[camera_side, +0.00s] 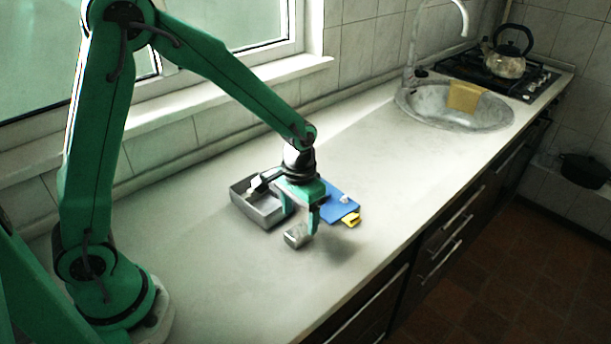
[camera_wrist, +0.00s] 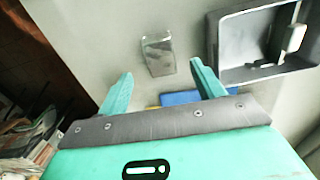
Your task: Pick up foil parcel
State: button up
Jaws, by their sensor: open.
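The foil parcel (camera_side: 296,236) is a small silvery block on the pale worktop, in front of the grey tray in the side view. In the wrist view the foil parcel (camera_wrist: 157,55) lies flat on the worktop, beyond the fingertips and roughly between their lines. My gripper (camera_side: 300,219) is above the worktop, close to the parcel, with its fingers pointing down. In the wrist view my gripper (camera_wrist: 160,76) is open, its two green fingers wide apart with nothing between them. I cannot tell exactly how high the fingertips are above the worktop.
A grey tray (camera_side: 238,197) with a white item and a dark item in it stands beside my gripper; its wall also shows in the wrist view (camera_wrist: 213,45). A blue flat thing (camera_side: 343,207) and a yellow piece (camera_side: 351,219) lie right of the gripper. The front worktop is clear.

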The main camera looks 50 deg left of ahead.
aim_at(299, 231)
jog(key=shift+s+f, duration=0.1)
jog(key=shift+f, duration=2.45)
jog(key=c, duration=1.1)
